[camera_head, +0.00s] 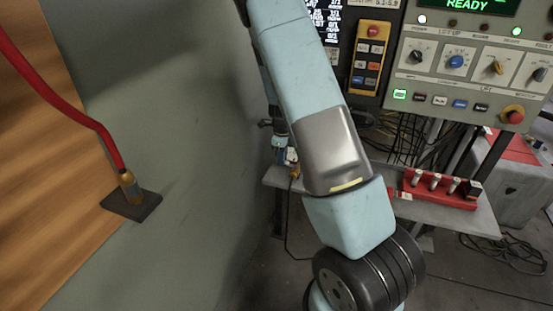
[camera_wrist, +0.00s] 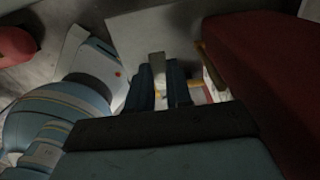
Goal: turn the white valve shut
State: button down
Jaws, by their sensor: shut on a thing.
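My gripper (camera_wrist: 163,88) shows in the wrist view as two dark fingers pointing away from the camera. A pale piece, seemingly the handle of the white valve (camera_wrist: 157,64), stands between the fingertips, and the gripper is shut on it. The fingers hide its lower part, so I cannot tell how far it is turned. In the head view my gripper (camera_head: 278,145) is small and partly behind my arm, at the left end of the grey bench. A small white part (camera_head: 291,155) shows beside it there, with yellow below.
The grey bench (camera_head: 480,222) carries a red rack (camera_head: 440,189) with several pale pieces. A control panel (camera_head: 470,65) and a yellow pendant (camera_head: 371,58) are above it. Cables hang behind. A red hose (camera_head: 60,105) is at left. In the wrist view a dark red surface (camera_wrist: 268,75) is close at right.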

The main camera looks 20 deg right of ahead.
jog(key=shift+w+d, duration=0.1)
dwell(0.3)
jog(key=c, duration=1)
grip_release()
